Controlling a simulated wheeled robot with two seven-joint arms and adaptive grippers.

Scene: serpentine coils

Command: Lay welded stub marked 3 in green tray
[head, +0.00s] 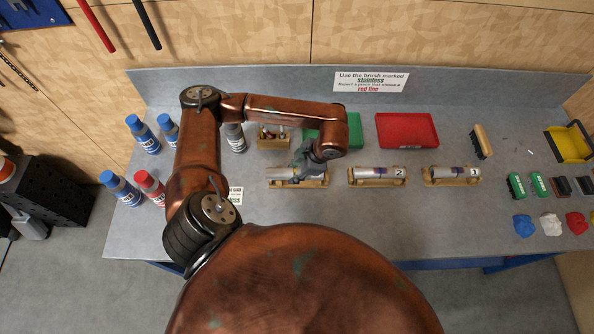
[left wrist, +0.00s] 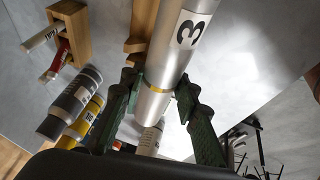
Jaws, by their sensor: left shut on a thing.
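The stub marked 3 (left wrist: 178,38) is a silver cylinder with a yellowish ring in the left wrist view. In the head view this leftmost stub (head: 283,173) is at a wooden cradle (head: 285,185); I cannot tell whether it is lifted clear. My left gripper (head: 305,166) is shut around it, with green fingers on both sides at the ring in the left wrist view (left wrist: 156,90). The green tray (head: 312,134) lies behind, partly hidden by my left arm. My right gripper is not in view.
Stub 2 (head: 378,173) and another stub (head: 455,172) rest in cradles to the right. A red tray (head: 407,130) stands beside the green one. A wooden block with small tubes (head: 273,137) and a grey bottle (head: 235,139) stand left. Brushes (head: 480,140) lie right.

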